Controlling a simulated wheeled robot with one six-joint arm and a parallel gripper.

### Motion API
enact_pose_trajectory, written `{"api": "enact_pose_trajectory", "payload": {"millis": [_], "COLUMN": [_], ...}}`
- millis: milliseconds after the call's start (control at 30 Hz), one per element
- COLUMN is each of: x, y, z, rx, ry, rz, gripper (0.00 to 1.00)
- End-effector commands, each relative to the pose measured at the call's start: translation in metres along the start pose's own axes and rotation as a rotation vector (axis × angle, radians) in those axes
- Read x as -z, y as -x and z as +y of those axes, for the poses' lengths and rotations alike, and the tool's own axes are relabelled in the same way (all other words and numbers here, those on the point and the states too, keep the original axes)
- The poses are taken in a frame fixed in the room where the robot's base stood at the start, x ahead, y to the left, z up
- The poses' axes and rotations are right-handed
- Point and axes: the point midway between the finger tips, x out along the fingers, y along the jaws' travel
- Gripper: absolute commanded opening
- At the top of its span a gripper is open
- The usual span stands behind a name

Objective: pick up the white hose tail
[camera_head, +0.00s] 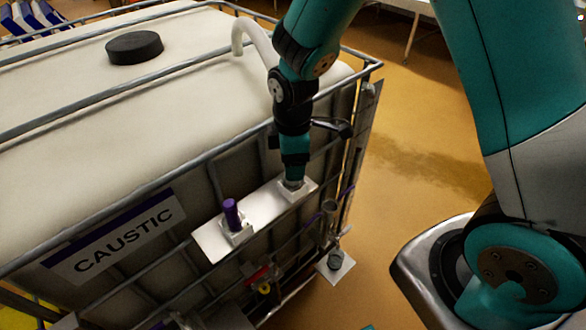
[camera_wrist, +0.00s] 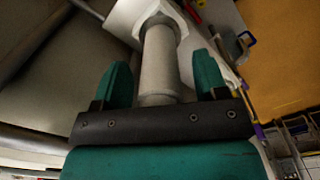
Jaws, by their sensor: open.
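The white hose tail (camera_wrist: 160,58) is a pale grey-white cylinder with a flared top end set against a white block in the wrist view. My gripper (camera_wrist: 162,72) is open, with a teal finger on each side of the tail and a visible gap on both sides. The tail's near end is hidden behind the dark gripper bar. In the head view my gripper (camera_head: 293,174) points down at a white square holder (camera_head: 297,192) at the right end of a white shelf (camera_head: 212,240). The tail is mostly hidden there.
A purple piece (camera_head: 231,213) stands in another holder on the same shelf. The caged white tank (camera_head: 110,105) with a CAUSTIC label (camera_head: 118,240) fills the left. A curved white pipe (camera_head: 258,40) rises behind my arm. Open yellow floor (camera_head: 420,130) lies to the right.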

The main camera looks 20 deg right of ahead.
Motion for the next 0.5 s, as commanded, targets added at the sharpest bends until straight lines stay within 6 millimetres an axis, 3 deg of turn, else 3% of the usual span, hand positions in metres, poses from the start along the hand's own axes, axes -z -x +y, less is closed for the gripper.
{"api": "enact_pose_trajectory", "payload": {"millis": [167, 400, 500], "x": [0.0000, 0.0003, 0.0004], "y": [-0.0003, 0.0000, 0.0002], "z": [0.0000, -0.0001, 0.0000], "rx": [0.000, 0.000, 0.000], "ry": [0.000, -0.001, 0.000], "rz": [0.000, 0.000, 0.000], "gripper": [0.66, 0.11, 0.07]}}
